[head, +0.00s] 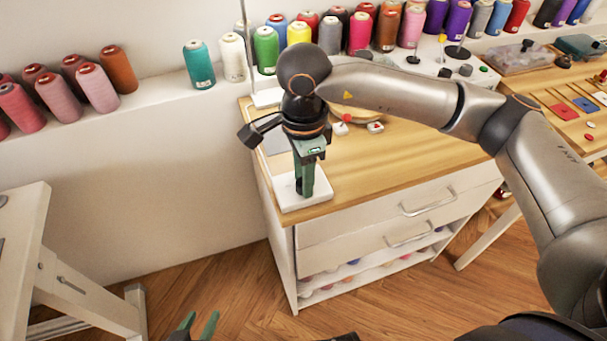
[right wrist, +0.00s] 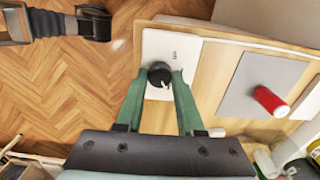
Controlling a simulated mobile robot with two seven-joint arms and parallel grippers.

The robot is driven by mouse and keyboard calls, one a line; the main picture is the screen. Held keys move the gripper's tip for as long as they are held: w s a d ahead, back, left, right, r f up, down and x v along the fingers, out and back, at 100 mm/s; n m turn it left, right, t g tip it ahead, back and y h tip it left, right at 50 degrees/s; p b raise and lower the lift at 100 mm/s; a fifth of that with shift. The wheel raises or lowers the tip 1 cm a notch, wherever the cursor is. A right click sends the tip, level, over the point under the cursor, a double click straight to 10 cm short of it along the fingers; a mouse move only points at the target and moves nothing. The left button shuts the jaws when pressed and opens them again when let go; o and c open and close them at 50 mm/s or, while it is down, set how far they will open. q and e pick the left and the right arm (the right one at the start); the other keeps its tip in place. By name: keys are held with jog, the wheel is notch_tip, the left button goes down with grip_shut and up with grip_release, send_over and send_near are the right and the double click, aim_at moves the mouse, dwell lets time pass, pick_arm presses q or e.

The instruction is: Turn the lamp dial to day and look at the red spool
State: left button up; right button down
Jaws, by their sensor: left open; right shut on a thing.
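The lamp dial is a black knob (right wrist: 160,75) with a white mark, on a white plate (right wrist: 155,45). Small lettering on the plate is too small to read. In the head view the plate (head: 288,200) lies at the cabinet's front left corner. My right gripper (head: 306,192) points down over it, its green fingers shut around the knob, seen also in the right wrist view (right wrist: 162,80). The red spool (right wrist: 270,98) lies on its side on a grey pad in the right wrist view; I cannot make it out in the head view. My left gripper (head: 196,325) is open and empty at the bottom edge.
The grey pad (right wrist: 242,100) lies beside the plate on the wooden cabinet top (head: 400,165). Many thread spools (head: 265,48) line the back ledge. A white wooden frame (head: 75,285) stands at the left. The floor between is clear.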

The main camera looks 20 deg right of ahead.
jog(key=c, duration=0.5)
grip_release()
jog(key=shift+r, duration=0.15)
notch_tip(320, 180, up, 12)
jog(key=shift+r+p, duration=0.15)
jog(key=shift+p, duration=0.3)
